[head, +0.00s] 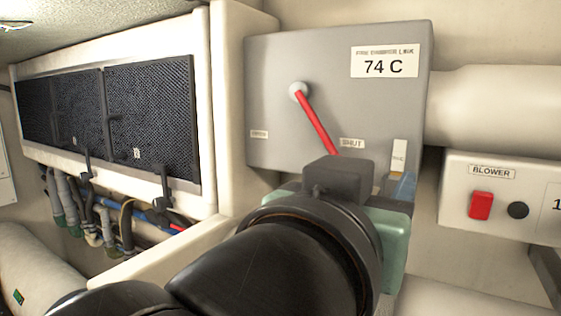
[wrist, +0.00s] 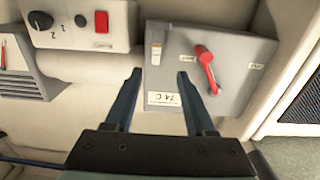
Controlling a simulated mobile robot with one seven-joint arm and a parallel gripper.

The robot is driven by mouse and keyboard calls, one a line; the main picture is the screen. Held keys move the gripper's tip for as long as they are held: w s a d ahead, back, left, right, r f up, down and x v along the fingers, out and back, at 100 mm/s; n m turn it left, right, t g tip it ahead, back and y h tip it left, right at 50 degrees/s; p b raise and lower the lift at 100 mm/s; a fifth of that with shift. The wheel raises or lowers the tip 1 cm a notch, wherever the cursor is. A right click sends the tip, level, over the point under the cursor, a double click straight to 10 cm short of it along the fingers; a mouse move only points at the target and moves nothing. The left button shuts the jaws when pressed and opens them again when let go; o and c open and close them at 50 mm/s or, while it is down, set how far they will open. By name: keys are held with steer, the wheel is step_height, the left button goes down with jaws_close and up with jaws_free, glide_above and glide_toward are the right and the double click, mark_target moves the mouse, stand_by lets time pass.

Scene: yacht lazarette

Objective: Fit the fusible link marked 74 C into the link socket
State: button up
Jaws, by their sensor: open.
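The grey fire damper box (head: 275,70) carries a label (head: 384,62) reading 74 C; this label shows upside down in the wrist view (wrist: 164,99). A small pale strip (head: 399,152) with faint lettering is at the box's lower right. In the wrist view a narrow pale and tan fitting (wrist: 156,48) is there; I cannot tell whether it is the link socket. No loose fusible link can be made out. My gripper (wrist: 159,77) is open and empty, its two fingers apart before the box. In the head view my wrist hides most of it.
A red lever (head: 318,124) on the box points down right to a SHUT label. A blower panel (head: 500,195) with a red switch (head: 480,205) and black knob is at right. Dark mesh lockers (head: 150,120) and hoses (head: 75,205) are at left. A pale duct (head: 490,107) runs right.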

mark_target(398, 159)
steer(key=x, duration=1)
steer(key=shift+s+d, duration=0.25)
steer(key=shift+d, duration=0.15)
steer(key=shift+a, duration=0.1)
jaws_close()
